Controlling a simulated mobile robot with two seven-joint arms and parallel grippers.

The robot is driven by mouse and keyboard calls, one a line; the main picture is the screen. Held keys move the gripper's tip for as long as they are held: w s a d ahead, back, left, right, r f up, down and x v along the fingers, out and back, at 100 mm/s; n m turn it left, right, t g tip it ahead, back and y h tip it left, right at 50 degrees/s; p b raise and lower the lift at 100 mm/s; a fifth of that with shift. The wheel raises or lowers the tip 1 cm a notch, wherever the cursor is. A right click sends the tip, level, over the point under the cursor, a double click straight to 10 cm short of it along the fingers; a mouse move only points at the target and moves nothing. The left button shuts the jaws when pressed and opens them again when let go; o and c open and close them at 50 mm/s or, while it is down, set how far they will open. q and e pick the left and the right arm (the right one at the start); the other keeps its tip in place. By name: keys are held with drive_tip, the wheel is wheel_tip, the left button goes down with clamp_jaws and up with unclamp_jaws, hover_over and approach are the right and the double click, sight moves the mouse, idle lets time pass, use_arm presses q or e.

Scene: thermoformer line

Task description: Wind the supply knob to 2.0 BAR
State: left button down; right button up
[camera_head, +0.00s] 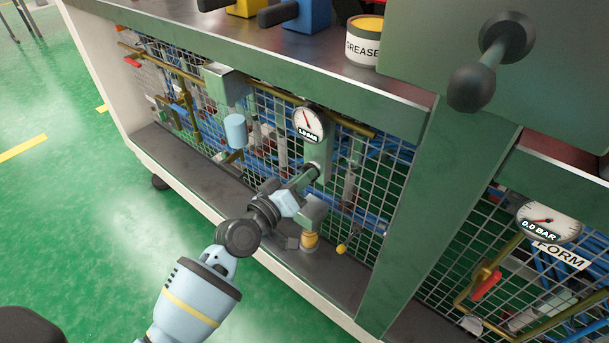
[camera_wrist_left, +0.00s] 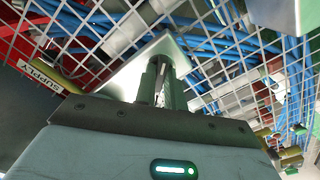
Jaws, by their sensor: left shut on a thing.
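The round supply gauge (camera_head: 309,124) has a white face and a red needle pointing up and slightly left. Its small figure is too blurred to read surely. Below it is the pale green regulator body (camera_head: 319,153), which also shows in the left wrist view (camera_wrist_left: 180,50). My left gripper (camera_head: 309,173) reaches its lower front and is shut on the supply knob, which the fingers mostly hide. In the left wrist view the dark fingers (camera_wrist_left: 160,85) point at the regulator. My right gripper is not in view.
Wire mesh (camera_head: 360,185) with blue hoses and brass pipes lies behind the regulator. A blue-grey cup (camera_head: 235,130) hangs left of it. A second gauge (camera_head: 548,222), at 0.0 BAR, is at right. A black-knobbed lever (camera_head: 475,85) juts out above right. A grease tin (camera_head: 364,42) stands on top.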

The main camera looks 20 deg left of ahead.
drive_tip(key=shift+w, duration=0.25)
use_arm(q)
drive_tip(key=m, duration=0.5)
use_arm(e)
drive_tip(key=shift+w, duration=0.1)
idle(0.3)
use_arm(q)
drive_tip(key=m+p, duration=0.1)
drive_tip(key=m, duration=0.3)
drive_tip(key=shift+m, duration=0.4)
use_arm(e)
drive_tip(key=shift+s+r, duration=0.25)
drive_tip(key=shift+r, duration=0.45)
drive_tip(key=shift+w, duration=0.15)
